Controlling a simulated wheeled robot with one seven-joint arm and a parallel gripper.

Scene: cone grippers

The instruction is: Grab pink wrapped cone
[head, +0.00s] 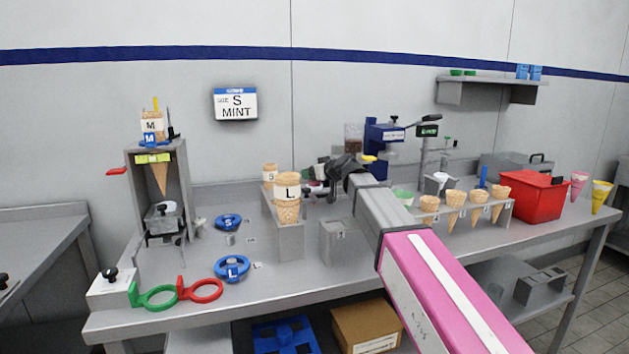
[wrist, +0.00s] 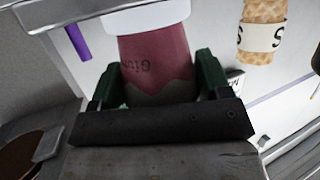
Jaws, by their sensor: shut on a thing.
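My gripper (wrist: 158,80) is shut, with its dark green fingers on both sides of a dark pink, tapered thing (wrist: 154,58) in the wrist view. That thing has a white band on top, a greyish lower part and lettering upside down. Its lower end is hidden behind the gripper's dark bar, so I cannot tell whether it is a wrapped cone. In the head view my gripper (head: 322,174) is behind the cone marked L (head: 288,190), mostly hidden by my arm. A bright pink cone (head: 579,183) stands at the far right, well apart from my gripper.
A yellow cone (head: 601,196) stands beside the pink one, right of a red box (head: 532,195). Several plain cones stand in a rack (head: 470,221). Blue rings (head: 231,268) and a small grey box (head: 337,242) stand on the counter; its front middle is fairly clear.

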